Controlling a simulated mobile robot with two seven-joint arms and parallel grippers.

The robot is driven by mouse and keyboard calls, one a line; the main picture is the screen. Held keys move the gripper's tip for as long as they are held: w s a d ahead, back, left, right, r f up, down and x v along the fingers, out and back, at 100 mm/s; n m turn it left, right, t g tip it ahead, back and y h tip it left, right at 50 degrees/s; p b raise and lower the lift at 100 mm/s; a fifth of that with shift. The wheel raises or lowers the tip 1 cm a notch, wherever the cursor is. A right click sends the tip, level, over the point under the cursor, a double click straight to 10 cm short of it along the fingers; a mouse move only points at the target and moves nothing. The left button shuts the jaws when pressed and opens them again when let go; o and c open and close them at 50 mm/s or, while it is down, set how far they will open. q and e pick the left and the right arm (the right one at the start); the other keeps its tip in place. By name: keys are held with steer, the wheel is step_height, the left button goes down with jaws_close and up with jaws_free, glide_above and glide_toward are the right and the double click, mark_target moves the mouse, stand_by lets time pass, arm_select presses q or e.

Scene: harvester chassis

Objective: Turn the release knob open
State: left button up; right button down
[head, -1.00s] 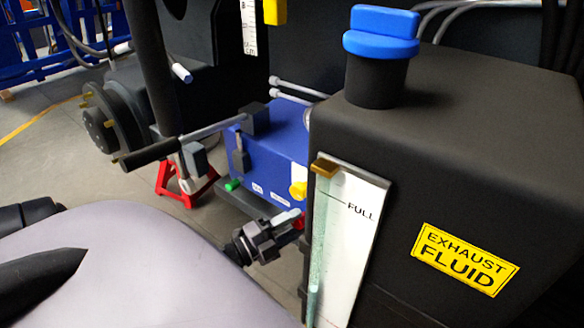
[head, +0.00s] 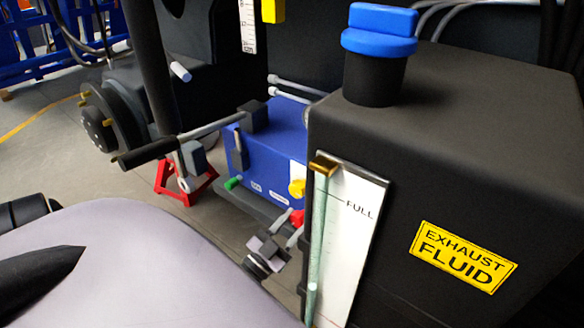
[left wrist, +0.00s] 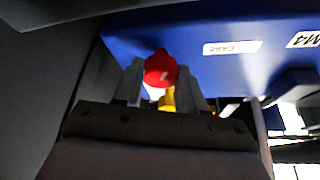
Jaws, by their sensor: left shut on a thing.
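The blue box (head: 265,150) under the machine carries a green knob (head: 232,184), a yellow knob (head: 297,188) and a red knob (head: 297,217). None bears a readable name as the release knob. My left gripper (head: 284,233) is at the red knob, low beside the black tank. In the left wrist view its two grey fingers stand either side of the red knob (left wrist: 160,68), shut on it. The yellow knob (left wrist: 167,100) shows partly behind. My right gripper is not in view.
The black exhaust fluid tank (head: 460,140), with a blue cap (head: 380,30) and a level gauge (head: 345,235), stands close on the right. A lever with a black grip (head: 150,153) sticks out left of the box. A red stand (head: 185,185) is on the floor.

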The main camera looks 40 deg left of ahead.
arm_select(q)
steer(key=n+y, duration=0.1)
steer(key=n, duration=0.2)
steer(key=n+y+p, duration=0.1)
steer(key=n+y, duration=0.1)
steer(key=n, duration=0.1)
steer(key=shift+d+n+y, duration=0.1)
steer(key=shift+n+y, duration=0.2)
steer(key=shift+n, duration=0.1)
steer(key=shift+n+y, duration=0.3)
steer(key=shift+n, duration=0.2)
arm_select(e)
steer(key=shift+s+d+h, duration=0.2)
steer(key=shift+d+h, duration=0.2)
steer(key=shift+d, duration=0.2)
arm_select(q)
steer(key=shift+n, duration=0.4)
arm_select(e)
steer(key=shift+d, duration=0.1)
arm_select(q)
steer(key=o, duration=1.1)
steer(key=shift+c, duration=0.2)
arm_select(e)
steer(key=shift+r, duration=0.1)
